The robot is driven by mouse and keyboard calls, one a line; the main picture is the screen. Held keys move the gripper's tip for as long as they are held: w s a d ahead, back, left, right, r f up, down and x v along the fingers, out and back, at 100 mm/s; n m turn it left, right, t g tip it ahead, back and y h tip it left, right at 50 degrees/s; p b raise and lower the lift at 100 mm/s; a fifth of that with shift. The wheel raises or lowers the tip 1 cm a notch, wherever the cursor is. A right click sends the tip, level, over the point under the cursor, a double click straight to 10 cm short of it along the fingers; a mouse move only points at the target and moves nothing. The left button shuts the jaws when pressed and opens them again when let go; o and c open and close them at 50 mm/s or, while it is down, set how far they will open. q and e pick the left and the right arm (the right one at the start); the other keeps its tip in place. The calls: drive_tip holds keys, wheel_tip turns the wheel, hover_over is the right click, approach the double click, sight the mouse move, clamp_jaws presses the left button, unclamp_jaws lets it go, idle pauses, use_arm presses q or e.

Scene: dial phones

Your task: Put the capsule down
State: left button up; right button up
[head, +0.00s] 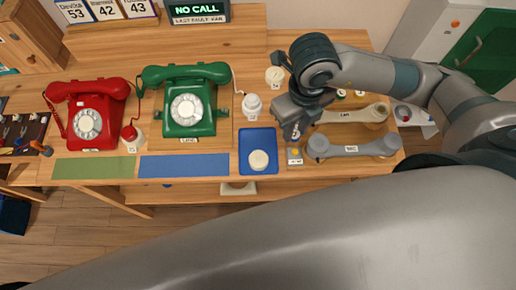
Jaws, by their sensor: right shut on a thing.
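My right gripper (293,132) reaches in from the right and points down over the desk, just right of the blue tray (245,140). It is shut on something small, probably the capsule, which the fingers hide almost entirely. I cannot tell whether the held thing touches what is below it. A round white piece (258,160) lies in the front part of the blue tray. A grey handset (350,148) and a cream handset (360,115) lie right of the gripper, both labelled. My left gripper is out of view.
A red dial phone (88,122) and a green dial phone (187,112) stand to the left. White jars (251,107) stand behind the tray. A green mat (93,168) and a blue mat (184,166) lie empty along the front edge. A "NO CALL" display (198,10) stands at the back.

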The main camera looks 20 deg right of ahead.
drive_tip(key=m, duration=0.1)
drive_tip(key=s+m, duration=0.1)
drive_tip(key=m, duration=0.3)
drive_tip(key=shift+s+d+f, duration=0.1)
drive_tip(key=shift+s+f, duration=0.2)
drive_tip(key=shift+f, duration=0.05)
drive_tip(key=shift+w+a+f+b, duration=0.4)
drive_tip(key=shift+f+b, duration=0.1)
drive_tip(key=shift+b, duration=0.45)
drive_tip(key=shift+w+a+f+b, duration=0.4)
drive_tip(key=shift+w+f+b, duration=0.15)
drive_tip(key=shift+b, duration=0.65)
drive_tip(key=w+a+f+p, duration=0.1)
drive_tip(key=w+a, duration=0.1)
drive_tip(key=w+a+f+p, duration=0.1)
drive_tip(key=w+f, duration=0.1)
drive_tip(key=w+a+f+p, duration=0.1)
drive_tip(key=w+a, duration=0.1)
drive_tip(key=w, duration=0.1)
drive_tip(key=shift+a+f, duration=0.35)
drive_tip(key=shift+f, duration=0.05)
drive_tip(key=shift+w, duration=0.1)
drive_tip(key=shift+f, duration=0.15)
wheel_tip(320, 180, down, 4)
drive_tip(key=shift+r+p, duration=0.25)
drive_tip(key=shift+p, duration=0.45)
drive_tip(key=shift+f, duration=0.15)
